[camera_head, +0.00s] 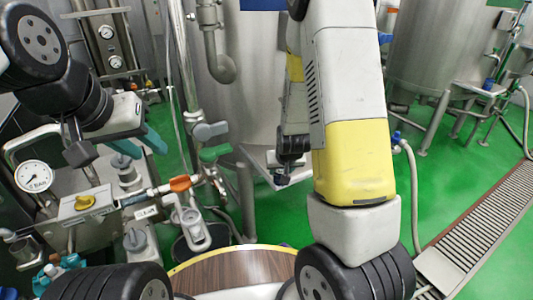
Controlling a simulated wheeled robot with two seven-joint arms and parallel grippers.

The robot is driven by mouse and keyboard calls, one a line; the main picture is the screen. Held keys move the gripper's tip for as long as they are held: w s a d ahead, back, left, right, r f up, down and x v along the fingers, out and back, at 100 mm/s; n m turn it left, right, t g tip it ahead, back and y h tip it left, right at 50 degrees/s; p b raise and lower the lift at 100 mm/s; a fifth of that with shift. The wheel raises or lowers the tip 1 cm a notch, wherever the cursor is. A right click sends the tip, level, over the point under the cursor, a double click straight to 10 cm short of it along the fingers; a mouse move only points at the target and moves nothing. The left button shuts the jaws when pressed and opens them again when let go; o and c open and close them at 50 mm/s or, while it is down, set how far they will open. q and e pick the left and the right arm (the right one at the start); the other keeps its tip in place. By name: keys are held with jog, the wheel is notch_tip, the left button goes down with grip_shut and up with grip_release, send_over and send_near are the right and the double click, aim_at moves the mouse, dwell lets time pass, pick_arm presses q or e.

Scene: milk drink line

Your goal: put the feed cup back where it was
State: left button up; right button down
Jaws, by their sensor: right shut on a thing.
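My left gripper (142,148) is at the left, its teal fingers apart and with nothing visible between them. It hangs above the pump and valve unit. My right arm reaches down in front of the large tank, and its dark right gripper (283,177) is at the small metal ledge (255,160) beside the tank. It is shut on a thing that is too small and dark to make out. I cannot pick out the feed cup with certainty.
An orange-handled valve (180,184) and a pressure gauge (34,177) are on the pipework at the left. A dark bucket (200,248) stands on the floor below. A round wooden top (235,268) is in front of me. Green floor is open at the right, beside a drain grate (480,235).

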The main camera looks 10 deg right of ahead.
jog(key=w, duration=0.3)
jog(key=w+d+f, duration=0.1)
jog(key=w, duration=0.3)
jog(key=w+d, duration=0.1)
jog(key=w, duration=0.2)
jog(key=shift+w+f, duration=0.25)
jog(key=shift+w, duration=0.05)
jog(key=shift+f, duration=1.45)
jog(key=shift+f, duration=0.1)
jog(key=c, duration=0.7)
grip_release()
jog(key=shift+f, duration=0.1)
